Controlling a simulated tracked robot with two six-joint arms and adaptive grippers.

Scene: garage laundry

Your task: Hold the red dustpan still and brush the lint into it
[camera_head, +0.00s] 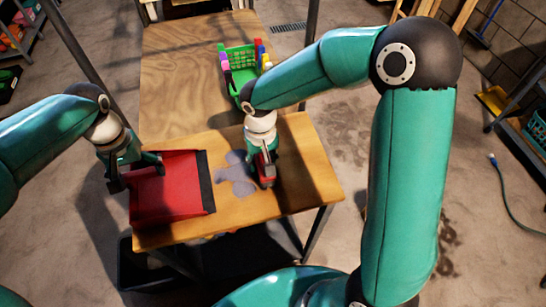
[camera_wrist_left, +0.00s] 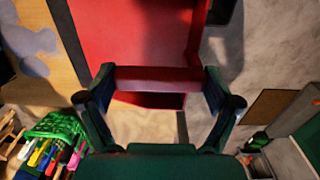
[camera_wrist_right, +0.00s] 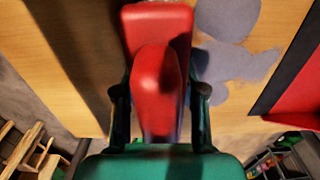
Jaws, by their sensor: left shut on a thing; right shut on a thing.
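The red dustpan (camera_head: 172,190) lies on the table's left front part, with its black lip (camera_head: 206,182) facing right. My left gripper (camera_head: 134,172) is shut on the dustpan at its left side; in the left wrist view its fingers close on the ends of a red bar (camera_wrist_left: 158,80). The grey lint (camera_head: 237,182) lies flat on the wood, just right of the lip and apart from it. My right gripper (camera_head: 264,160) is shut on the red brush (camera_head: 266,176), right beside the lint. The brush also shows in the right wrist view (camera_wrist_right: 157,85); its bristles are hidden.
A green basket (camera_head: 241,60) with colourful items stands farther back on the wooden table (camera_head: 180,60). Bare wood lies right of the brush, up to the table's right edge. A dark bin (camera_head: 145,270) is below the front edge.

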